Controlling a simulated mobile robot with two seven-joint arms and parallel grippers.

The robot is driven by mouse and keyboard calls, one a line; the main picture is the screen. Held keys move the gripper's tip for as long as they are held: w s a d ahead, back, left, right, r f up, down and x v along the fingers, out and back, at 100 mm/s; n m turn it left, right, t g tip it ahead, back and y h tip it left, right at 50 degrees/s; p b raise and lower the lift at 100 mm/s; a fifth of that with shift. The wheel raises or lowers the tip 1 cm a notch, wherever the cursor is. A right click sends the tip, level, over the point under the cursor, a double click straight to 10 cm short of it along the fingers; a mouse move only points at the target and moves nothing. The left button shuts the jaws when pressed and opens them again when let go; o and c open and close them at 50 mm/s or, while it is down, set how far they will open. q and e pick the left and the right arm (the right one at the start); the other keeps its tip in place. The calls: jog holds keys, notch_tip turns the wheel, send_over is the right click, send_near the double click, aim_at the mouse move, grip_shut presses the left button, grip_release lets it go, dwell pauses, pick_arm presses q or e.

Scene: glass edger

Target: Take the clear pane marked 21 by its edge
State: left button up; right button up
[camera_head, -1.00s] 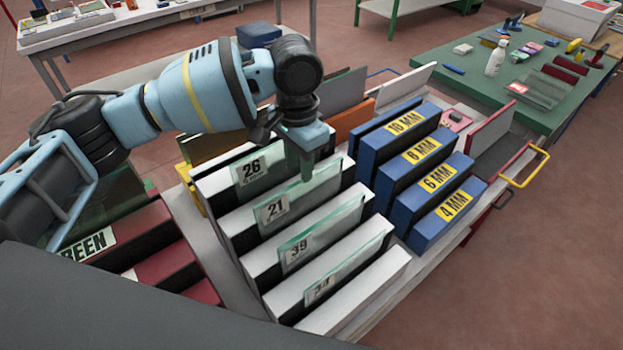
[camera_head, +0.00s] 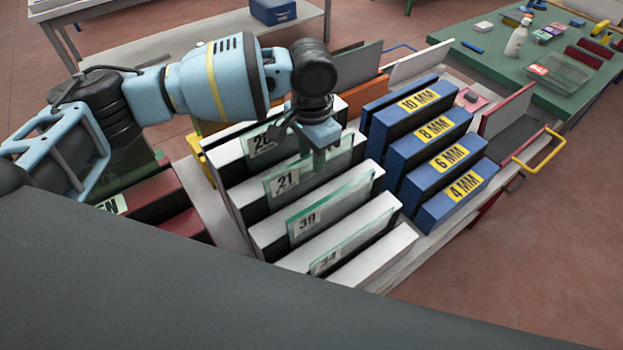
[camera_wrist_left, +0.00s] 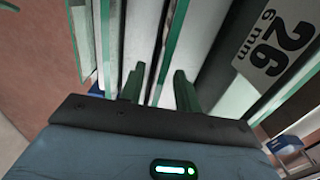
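The clear pane marked 21 (camera_head: 338,156) stands on edge in a white-topped slot rack, its label at the left end. My left gripper (camera_head: 318,160) points down at its top edge, right of the label. In the left wrist view, the two green fingers of my left gripper (camera_wrist_left: 159,88) are apart, with a thin green pane edge running between them. I cannot tell whether either finger touches the glass. The pane marked 26 (camera_head: 262,145) is behind; its label also shows in the left wrist view (camera_wrist_left: 273,45). Pane 39 (camera_head: 335,208) and pane 34 (camera_head: 350,242) stand in front. My right gripper is out of view.
Blue slot blocks (camera_head: 455,190) marked 10, 8, 6 and 4 MM stand close on the right. Dark red blocks (camera_head: 150,198) are on the left. A green table (camera_head: 480,65) with a bottle and tools is at the back right. The neighbouring panes leave narrow gaps.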

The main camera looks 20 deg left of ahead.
aim_at(312, 181)
pick_arm(q)
jog(key=shift+f, duration=1.15)
grip_shut()
jog(key=shift+r, duration=0.1)
